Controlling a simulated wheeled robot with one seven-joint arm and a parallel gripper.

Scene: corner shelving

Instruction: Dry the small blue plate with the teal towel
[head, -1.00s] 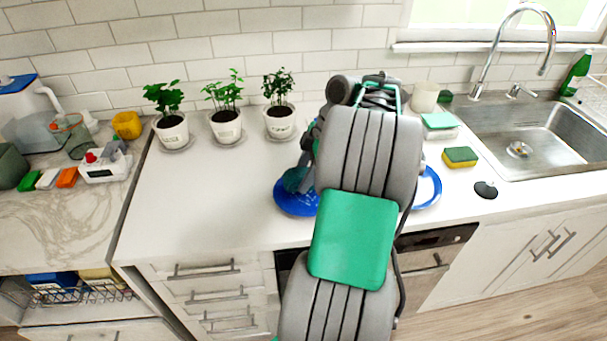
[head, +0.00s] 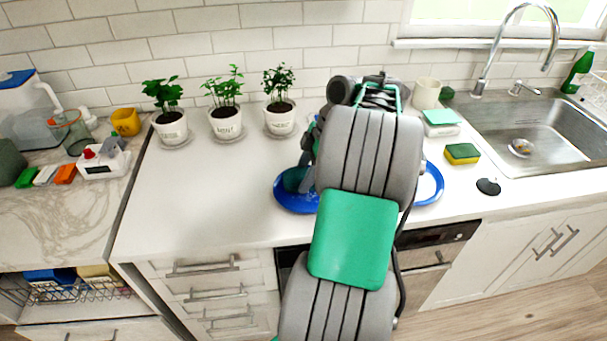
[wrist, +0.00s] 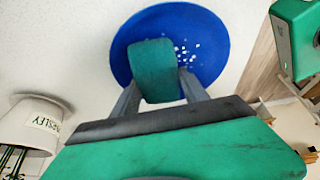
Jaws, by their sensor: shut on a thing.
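The small blue plate (head: 297,206) lies on the white counter, partly hidden behind my arm in the head view. The wrist view shows the round blue plate (wrist: 215,45) more fully, with several white specks on its surface right of the towel. The teal towel (wrist: 155,70) is a folded pad over the middle of the plate. My gripper (wrist: 160,90) is shut on the towel, with a finger on each side. In the head view the towel (head: 294,179) shows at the left of my arm, over the plate. Whether it touches the plate is hard to tell.
A white plate with a blue rim (head: 432,186) lies right of my arm. Three potted herbs (head: 226,125) stand at the back left. A yellow-green sponge (head: 462,154), a black stopper (head: 488,187) and the sink (head: 520,125) are at the right. The counter left of the plate is clear.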

